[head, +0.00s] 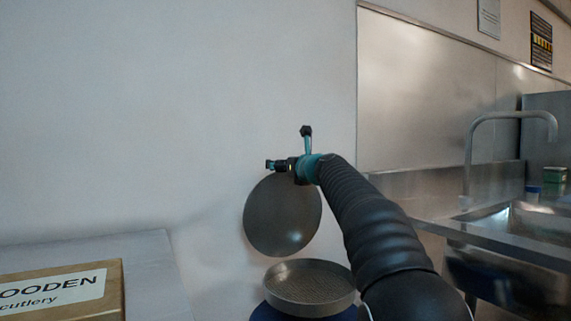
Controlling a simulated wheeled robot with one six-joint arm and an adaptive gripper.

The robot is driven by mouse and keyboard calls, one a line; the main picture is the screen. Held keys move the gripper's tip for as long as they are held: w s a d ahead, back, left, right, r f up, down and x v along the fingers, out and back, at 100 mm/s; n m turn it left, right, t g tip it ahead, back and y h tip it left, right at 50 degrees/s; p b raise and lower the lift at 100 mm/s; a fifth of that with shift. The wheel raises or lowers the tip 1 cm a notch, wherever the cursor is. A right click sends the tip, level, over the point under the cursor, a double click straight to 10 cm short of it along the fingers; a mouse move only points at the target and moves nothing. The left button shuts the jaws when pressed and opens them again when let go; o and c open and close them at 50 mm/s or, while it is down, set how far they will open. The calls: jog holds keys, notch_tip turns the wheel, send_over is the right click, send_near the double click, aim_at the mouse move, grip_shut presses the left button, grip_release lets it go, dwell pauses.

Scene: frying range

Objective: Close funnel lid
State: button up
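The funnel lid (282,222) is a round grey metal disc standing raised and tilted in front of the wall. Below it is the funnel (310,290), a shallow round metal pan with a mesh-like inside, on top of a blue drum (268,312). The funnel's mouth is uncovered. My gripper (288,147) is at the lid's upper right edge, its fingers spread wide, one up and one to the left. It appears empty. Its lower part overlaps the lid's top edge in the picture; I cannot tell whether they touch.
A wooden cutlery box (60,292) sits on a grey counter (148,262) at the lower left. A metal sink (520,235) with a tall faucet (510,118) stands at the right. The plain wall (150,110) is close behind the lid.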

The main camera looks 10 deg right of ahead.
grip_shut()
